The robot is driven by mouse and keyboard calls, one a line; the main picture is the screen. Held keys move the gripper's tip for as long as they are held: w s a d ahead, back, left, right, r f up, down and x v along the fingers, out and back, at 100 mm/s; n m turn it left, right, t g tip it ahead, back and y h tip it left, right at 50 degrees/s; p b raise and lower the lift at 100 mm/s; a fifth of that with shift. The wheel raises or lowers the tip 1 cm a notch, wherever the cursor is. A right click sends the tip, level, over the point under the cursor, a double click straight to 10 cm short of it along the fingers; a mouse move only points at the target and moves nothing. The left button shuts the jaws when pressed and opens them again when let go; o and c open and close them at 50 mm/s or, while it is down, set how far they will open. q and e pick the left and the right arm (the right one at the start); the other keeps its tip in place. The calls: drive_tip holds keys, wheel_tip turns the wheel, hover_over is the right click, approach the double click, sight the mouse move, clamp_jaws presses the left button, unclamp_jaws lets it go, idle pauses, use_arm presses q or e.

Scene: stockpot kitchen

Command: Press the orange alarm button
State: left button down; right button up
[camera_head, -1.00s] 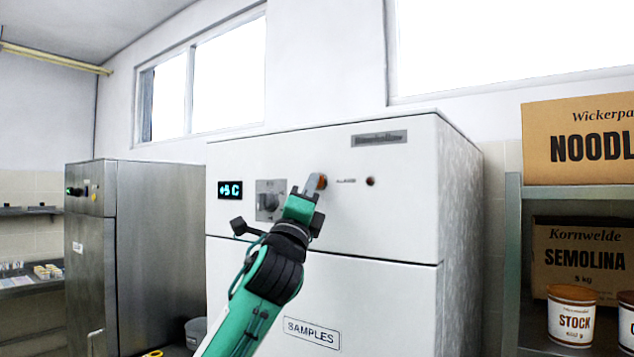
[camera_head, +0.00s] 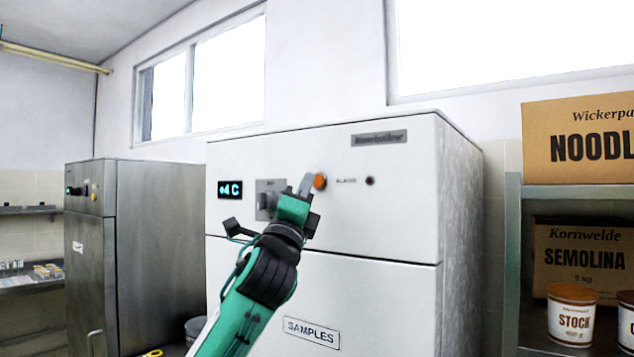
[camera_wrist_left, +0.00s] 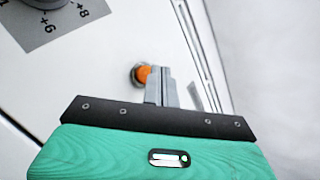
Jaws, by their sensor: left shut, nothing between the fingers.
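The orange alarm button (camera_head: 320,181) is on the upper front panel of the white fridge (camera_head: 330,300), just left of a small "ALARM" label. My left gripper (camera_head: 306,183) is shut and empty, its fingertips just left of the button in the head view. In the left wrist view the button (camera_wrist_left: 142,75) shows in its round collar, partly behind the shut fingers (camera_wrist_left: 160,85). I cannot tell whether the fingertips touch it. My right gripper is not in view.
A grey dial (camera_head: 268,199) and a lit display (camera_head: 230,190) reading 4 C sit left of the button. A dark red lamp (camera_head: 370,181) is right of it. A steel cabinet (camera_head: 150,250) stands left, and a shelf with boxes (camera_head: 580,140) stands right.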

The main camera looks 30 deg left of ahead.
use_arm(q)
drive_tip(key=shift+s+a, duration=0.15)
drive_tip(key=shift+s, duration=2.35)
